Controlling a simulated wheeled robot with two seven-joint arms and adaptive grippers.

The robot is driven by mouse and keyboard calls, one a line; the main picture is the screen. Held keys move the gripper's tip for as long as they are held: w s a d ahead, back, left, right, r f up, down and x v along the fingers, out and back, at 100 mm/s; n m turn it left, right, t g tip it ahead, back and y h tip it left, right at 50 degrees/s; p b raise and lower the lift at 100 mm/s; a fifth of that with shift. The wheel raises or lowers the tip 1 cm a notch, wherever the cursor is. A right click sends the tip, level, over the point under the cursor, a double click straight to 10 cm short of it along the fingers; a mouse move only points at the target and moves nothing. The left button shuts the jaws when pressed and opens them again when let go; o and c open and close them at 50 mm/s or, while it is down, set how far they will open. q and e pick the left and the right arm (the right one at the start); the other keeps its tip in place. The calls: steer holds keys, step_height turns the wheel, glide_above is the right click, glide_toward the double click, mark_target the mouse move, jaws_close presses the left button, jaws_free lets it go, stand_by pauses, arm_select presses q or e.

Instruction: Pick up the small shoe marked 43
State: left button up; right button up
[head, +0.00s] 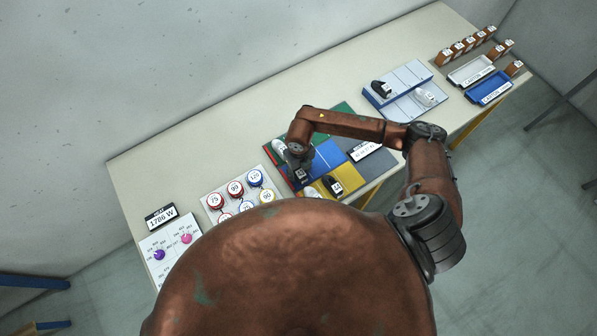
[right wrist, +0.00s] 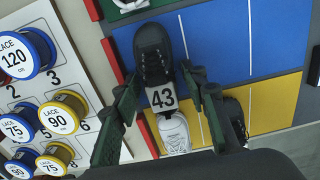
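The small black shoe marked 43 (right wrist: 154,60) lies on the blue area of the colored mat (right wrist: 217,45) in the right wrist view, its white label toward my wrist. My right gripper (right wrist: 157,82) is open, with one green finger on each side of the label end; I cannot tell whether the fingers touch the shoe. In the head view my right gripper (head: 299,172) is over the left part of the mat and mostly covers this shoe. My left gripper does not show in the head view.
A white shoe (right wrist: 174,134) lies close below the 43 label, and a black shoe (head: 333,185) is on the yellow area. Lace spools (head: 235,188) stand on a numbered board at left. Another shoe rack (head: 405,90) stands farther right.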

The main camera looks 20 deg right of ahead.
steer(key=shift+c, duration=0.4)
steer(key=c, duration=0.9)
steer(key=shift+o, duration=0.2)
steer(key=shift+r, duration=0.15)
